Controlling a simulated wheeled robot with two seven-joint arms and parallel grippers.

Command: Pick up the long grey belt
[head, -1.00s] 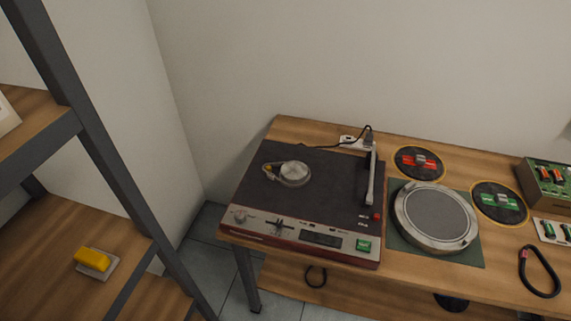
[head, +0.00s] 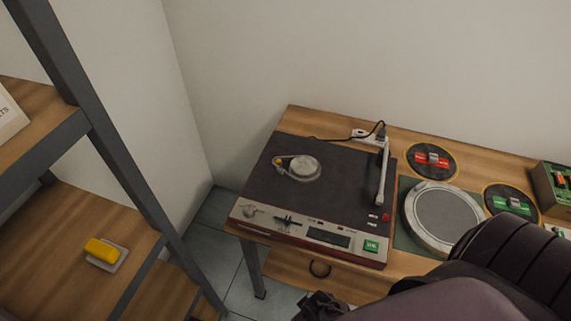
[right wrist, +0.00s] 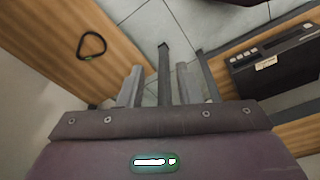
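A dark belt loop with a small green mark lies on a wooden surface at the upper left of the right wrist view (right wrist: 92,46). I cannot tell which loop is the long grey belt. My right gripper (right wrist: 160,85) is open, with its two fingers apart; the loop is outside them, to the left. In the head view the right gripper (head: 318,305) is partly visible in front of the bench, and my arm covers the lower right. My left gripper is not in view.
A turntable (head: 320,185) and a round platter (head: 440,215) stand on the bench. A dark upright post (right wrist: 165,75) appears between the fingers in the wrist view. A dark deck (right wrist: 275,62) sits at right. A shelf rack (head: 120,160) stands at left, with a yellow block (head: 102,249).

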